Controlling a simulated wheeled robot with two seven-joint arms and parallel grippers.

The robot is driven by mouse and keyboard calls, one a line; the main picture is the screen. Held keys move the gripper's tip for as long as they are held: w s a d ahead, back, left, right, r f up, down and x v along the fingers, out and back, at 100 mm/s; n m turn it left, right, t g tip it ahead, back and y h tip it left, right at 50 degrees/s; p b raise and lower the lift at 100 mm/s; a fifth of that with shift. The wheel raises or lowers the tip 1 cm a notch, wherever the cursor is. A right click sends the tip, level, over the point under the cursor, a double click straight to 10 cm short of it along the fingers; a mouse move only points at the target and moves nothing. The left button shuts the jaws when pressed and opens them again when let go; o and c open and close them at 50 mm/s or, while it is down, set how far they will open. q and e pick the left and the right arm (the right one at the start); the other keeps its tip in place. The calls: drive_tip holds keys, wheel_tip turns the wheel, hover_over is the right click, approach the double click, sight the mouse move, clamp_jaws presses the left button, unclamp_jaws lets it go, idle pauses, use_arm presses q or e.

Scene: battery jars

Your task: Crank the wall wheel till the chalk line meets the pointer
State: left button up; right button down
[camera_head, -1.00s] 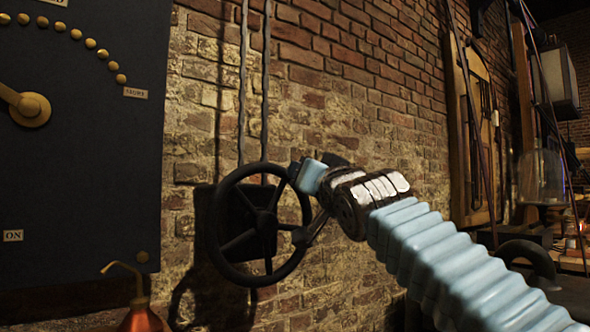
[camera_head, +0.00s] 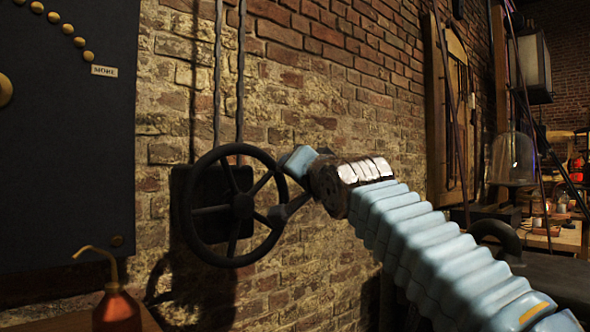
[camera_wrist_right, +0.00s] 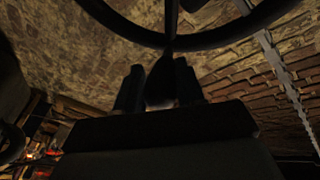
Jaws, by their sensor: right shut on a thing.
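A dark spoked hand wheel (camera_head: 236,149) is mounted on a dark plate on the brick wall, left of centre in the head view. It also shows across the top of the right wrist view (camera_wrist_right: 215,38). My right gripper (camera_head: 284,213) is at the wheel's right side, its pale blue sleeved arm coming from the lower right. In the right wrist view my right gripper (camera_wrist_right: 160,78) has its dark fingers shut around a dark part of the wheel, probably its handle. I cannot make out a chalk line or a pointer. My left gripper is not in view.
A dark panel (camera_head: 65,190) with brass studs and a label stands at the left. A copper oil can (camera_head: 117,310) is below it. Two pipes run up the wall above the wheel. A glass bell jar (camera_head: 512,158) stands on the right.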

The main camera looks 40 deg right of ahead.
drive_tip(key=shift+w+f, duration=0.1)
drive_tip(key=shift+f, duration=0.1)
drive_tip(key=c, duration=0.8)
unclamp_jaws()
drive_tip(key=shift+o, duration=0.2)
drive_tip(key=shift+r, duration=0.1)
drive_tip(key=shift+a, duration=0.1)
drive_tip(key=shift+s+a, duration=0.1)
drive_tip(key=shift+s, duration=0.35)
drive_tip(key=b+v, duration=0.2)
drive_tip(key=v, duration=1.1)
drive_tip(key=shift+b, duration=0.4)
